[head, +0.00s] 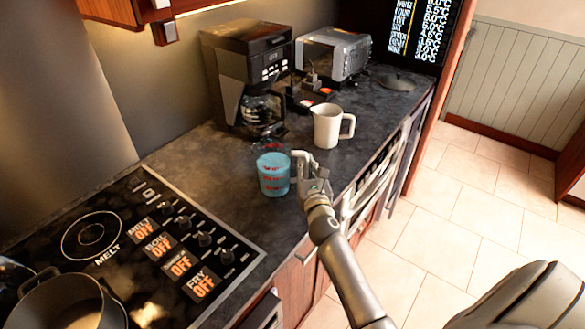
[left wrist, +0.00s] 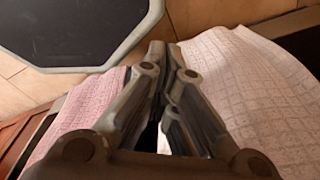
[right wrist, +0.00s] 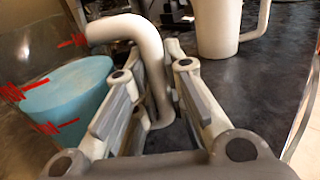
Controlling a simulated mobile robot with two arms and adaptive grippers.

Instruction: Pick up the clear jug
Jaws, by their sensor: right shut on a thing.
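The clear jug (head: 273,178) holds blue liquid and has red markings and a pale handle. It stands upright on the dark counter, right of the stove. My right gripper (head: 305,176) is at the jug's right side, shut on its handle. In the right wrist view, the handle (right wrist: 152,70) passes between the fingers of the right gripper (right wrist: 160,62), and the jug's blue liquid (right wrist: 70,95) shows at the left. My left gripper (left wrist: 166,52) shows only in the left wrist view, its fingertips together, with nothing seen between them.
A white pitcher (head: 328,126) stands just behind the jug. A coffee maker (head: 245,75) and a toaster (head: 335,53) stand farther back. The stove (head: 130,235) has a pot at the front left. Pink cloth (left wrist: 260,90) lies beneath my left gripper.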

